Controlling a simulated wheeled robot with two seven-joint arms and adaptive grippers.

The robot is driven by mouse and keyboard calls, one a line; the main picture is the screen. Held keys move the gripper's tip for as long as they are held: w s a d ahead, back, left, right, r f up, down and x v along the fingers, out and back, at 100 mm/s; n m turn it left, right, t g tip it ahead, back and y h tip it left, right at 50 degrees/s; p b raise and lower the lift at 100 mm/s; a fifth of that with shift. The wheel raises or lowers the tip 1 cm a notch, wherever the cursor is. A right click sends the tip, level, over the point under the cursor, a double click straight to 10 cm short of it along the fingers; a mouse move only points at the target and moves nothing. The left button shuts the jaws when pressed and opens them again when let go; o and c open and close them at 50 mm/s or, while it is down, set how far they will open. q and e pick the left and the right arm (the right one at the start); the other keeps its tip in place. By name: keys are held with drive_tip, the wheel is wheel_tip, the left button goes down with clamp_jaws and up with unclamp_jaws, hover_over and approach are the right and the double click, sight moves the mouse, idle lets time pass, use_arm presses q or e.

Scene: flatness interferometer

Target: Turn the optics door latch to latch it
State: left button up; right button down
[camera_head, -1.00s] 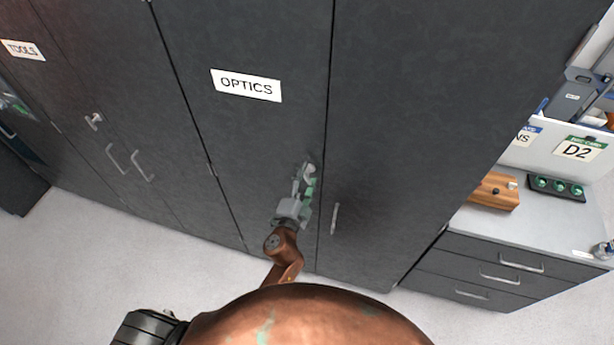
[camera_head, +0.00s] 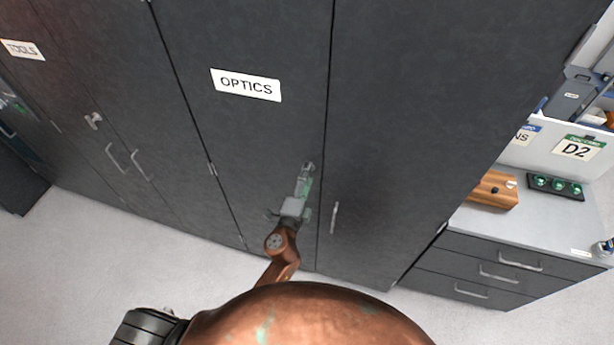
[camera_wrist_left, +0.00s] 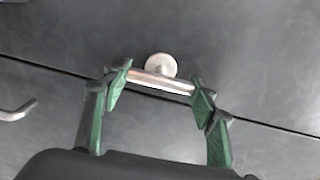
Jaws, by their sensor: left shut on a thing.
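The grey OPTICS door (camera_head: 245,130) is closed flush with its neighbour. Its latch (camera_wrist_left: 160,66) has a pale round hub and a short metal bar, seen close in the left wrist view. The bar lies roughly along the door seam there. My left gripper (camera_head: 305,175) reaches up to the latch beside the seam, covering most of it in the head view. In the left wrist view its green-padded fingers (camera_wrist_left: 160,82) are shut on the bar, one at each end. My right gripper is not in view.
A bar handle (camera_head: 334,217) is on the neighbouring door, right of the seam. The TOOLS cabinet (camera_head: 65,90) stands at left with its own latch and handles. At right is a counter (camera_head: 478,222) with drawers, a wooden block (camera_head: 494,190) and a dark tray (camera_head: 568,188).

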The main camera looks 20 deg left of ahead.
use_arm(q)
drive_tip(key=o, duration=1)
drive_tip(key=shift+d, duration=0.1)
drive_tip(key=shift+c, duration=0.2)
drive_tip(key=shift+o, duration=1.1)
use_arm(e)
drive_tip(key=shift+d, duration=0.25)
use_arm(q)
drive_tip(key=shift+s, duration=0.1)
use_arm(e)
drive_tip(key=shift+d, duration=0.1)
use_arm(q)
drive_tip(key=s, duration=1.1)
drive_tip(key=shift+s+a, duration=0.25)
drive_tip(key=shift+s, duration=0.15)
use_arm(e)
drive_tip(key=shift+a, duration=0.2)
